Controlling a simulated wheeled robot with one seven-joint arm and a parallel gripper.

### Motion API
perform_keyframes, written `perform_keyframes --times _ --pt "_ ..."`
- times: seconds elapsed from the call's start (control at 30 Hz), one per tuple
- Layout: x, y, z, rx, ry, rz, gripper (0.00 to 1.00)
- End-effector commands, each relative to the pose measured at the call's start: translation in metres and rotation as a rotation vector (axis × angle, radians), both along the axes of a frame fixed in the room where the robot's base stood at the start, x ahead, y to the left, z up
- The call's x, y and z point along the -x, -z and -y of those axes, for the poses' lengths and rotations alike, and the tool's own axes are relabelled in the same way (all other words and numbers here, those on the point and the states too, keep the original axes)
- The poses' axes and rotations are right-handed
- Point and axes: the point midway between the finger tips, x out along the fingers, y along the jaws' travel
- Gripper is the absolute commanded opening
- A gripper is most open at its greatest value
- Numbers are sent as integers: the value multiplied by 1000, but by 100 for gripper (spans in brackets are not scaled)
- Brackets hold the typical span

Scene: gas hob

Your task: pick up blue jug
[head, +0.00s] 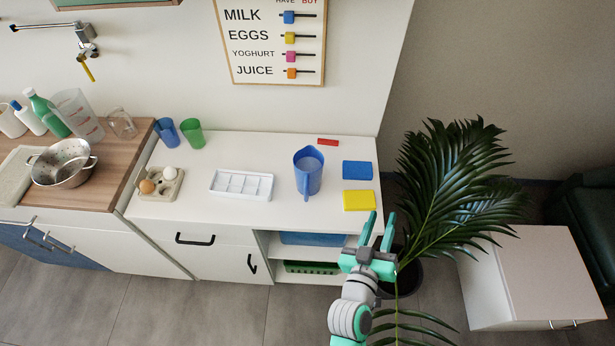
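The blue jug (308,174) stands upright on the white counter (215,160), right of its middle. Its open top faces up and the inside looks pale. My gripper (378,228) is in front of the counter's right end, to the right of the jug and nearer to me. Its two teal fingers are spread apart with nothing between them. The gripper is clear of the jug.
A white ice-cube tray (241,185) lies left of the jug. A yellow sponge (358,200), a blue sponge (357,170) and a small red block (327,142) lie right. An egg holder (166,191) and two cups stand left. A plant (450,190) is beside my gripper.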

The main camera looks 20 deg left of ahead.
Motion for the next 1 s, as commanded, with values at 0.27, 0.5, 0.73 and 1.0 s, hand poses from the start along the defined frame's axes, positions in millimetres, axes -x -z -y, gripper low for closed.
perform_keyframes --times 0.27,0.5,0.73,1.0 --pt "-82 -65 11 -50 194 91 31" --pt "-122 -111 12 -187 386 130 31" --pt "-138 -133 -1 -378 576 110 31" --pt "-132 -129 -51 -640 782 -10 31"
